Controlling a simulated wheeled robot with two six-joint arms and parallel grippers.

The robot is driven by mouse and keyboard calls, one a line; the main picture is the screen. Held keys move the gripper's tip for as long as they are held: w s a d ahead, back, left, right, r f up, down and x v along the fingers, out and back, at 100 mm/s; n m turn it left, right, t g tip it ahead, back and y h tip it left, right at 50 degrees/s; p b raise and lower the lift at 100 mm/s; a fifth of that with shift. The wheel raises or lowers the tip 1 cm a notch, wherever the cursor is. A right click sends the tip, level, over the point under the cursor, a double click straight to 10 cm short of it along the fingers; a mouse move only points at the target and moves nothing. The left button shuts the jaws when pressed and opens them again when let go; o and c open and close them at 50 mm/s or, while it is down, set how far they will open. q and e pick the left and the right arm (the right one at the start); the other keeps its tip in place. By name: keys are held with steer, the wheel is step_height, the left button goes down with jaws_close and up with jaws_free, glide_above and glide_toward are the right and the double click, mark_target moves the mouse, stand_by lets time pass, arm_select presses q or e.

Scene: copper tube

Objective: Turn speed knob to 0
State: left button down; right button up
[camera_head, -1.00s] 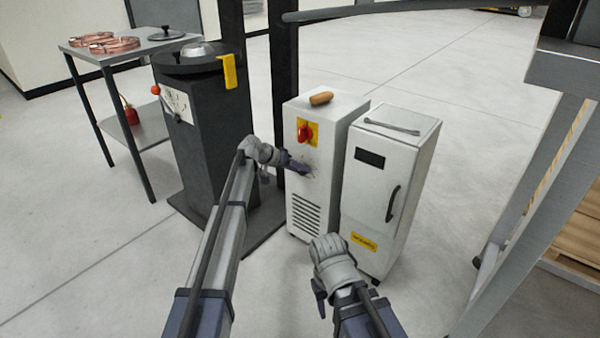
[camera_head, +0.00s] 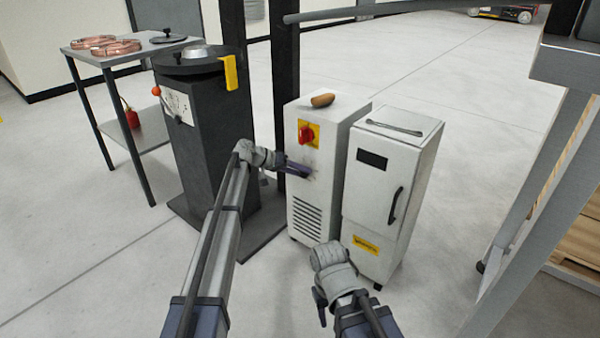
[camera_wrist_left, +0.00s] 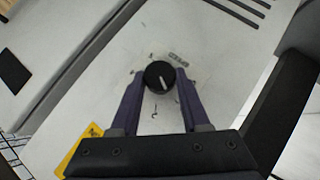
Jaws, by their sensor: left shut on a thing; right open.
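The speed knob (camera_wrist_left: 159,77) is a round black knob with a white pointer line, on a pale panel with printed marks and upside-down lettering. In the left wrist view the pointer runs toward the lower right. My left gripper (camera_wrist_left: 159,80) is shut on the knob, one purple finger on each side. In the head view my left gripper (camera_head: 308,172) is at the front of the white cabinet (camera_head: 302,190), below the red switch (camera_head: 306,135), and the knob is hidden there. My right gripper (camera_head: 320,305) is open, low in front of the cabinets, apart from them.
A second white cabinet (camera_head: 415,150) with a black handle stands close on the right. A dark machine pedestal (camera_head: 215,140) stands on the left, beside a table (camera_head: 72,52) with copper coils (camera_head: 115,47). A brown-handled object (camera_head: 322,100) lies on the cabinet top. Open floor lies in front.

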arm_select(q)
steer(key=shift+c, duration=1.9)
jaws_free()
steer(key=p+v, duration=0.4)
steer(key=v, duration=0.3)
steer(key=shift+a+r, duration=0.25)
steer(key=shift+a, duration=0.05)
